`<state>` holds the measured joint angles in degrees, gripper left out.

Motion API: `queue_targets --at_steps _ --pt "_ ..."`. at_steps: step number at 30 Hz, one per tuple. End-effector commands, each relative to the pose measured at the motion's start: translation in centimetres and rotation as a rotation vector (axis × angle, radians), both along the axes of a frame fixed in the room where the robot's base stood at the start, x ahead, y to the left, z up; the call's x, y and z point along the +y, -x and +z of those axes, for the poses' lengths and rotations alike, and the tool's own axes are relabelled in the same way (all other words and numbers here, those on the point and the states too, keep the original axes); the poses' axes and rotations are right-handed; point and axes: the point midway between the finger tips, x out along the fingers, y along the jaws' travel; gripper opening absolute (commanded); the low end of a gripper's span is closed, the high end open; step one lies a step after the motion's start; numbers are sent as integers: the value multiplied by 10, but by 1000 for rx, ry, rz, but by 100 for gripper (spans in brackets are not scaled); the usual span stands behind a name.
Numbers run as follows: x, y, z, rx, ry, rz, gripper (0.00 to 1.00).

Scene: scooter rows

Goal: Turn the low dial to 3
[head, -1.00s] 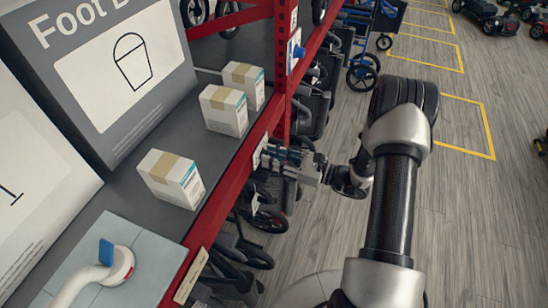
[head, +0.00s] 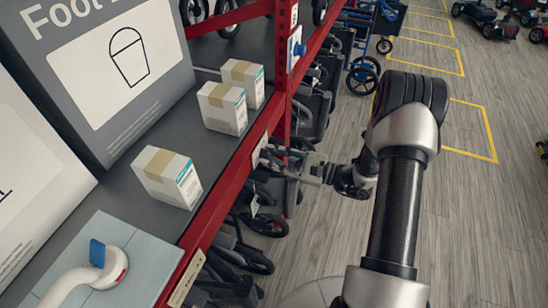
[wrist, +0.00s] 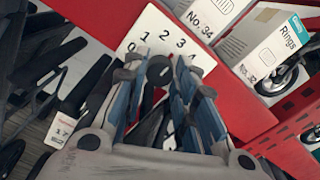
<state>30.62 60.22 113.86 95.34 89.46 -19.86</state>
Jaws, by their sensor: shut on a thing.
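The low dial's white plate (wrist: 165,40) is on the red shelf beam, with 0, 1, 2, 3 and 4 printed around its upper part in the wrist view. Its edge also shows in the head view (head: 259,149). My gripper (wrist: 160,74) reaches the plate and its blue-padded fingers are shut on the dial's knob. The knob (wrist: 159,72) is mostly hidden between the fingertips, and I cannot tell which number it points to. In the head view my gripper (head: 272,158) meets the beam from the right.
A second dial (head: 296,47) with a blue knob is on the red post above. White boxes (head: 168,178) and a blue-tabbed fixture (head: 105,262) stand on the shelf. Folded wheeled frames (head: 265,215) crowd below the beam.

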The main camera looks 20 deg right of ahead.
Motion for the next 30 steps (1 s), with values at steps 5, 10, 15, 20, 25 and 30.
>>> queue_targets --at_steps 5,10,15,20,25,30 --pt "0 0 0 1 1 0 2" --pt "0 0 0 1 0 0 29" --pt "0 0 0 1 0 0 40" --pt "0 0 0 1 -1 0 46" --pt "0 0 0 1 -1 0 46" --pt "-7 4 0 1 0 -4 46"
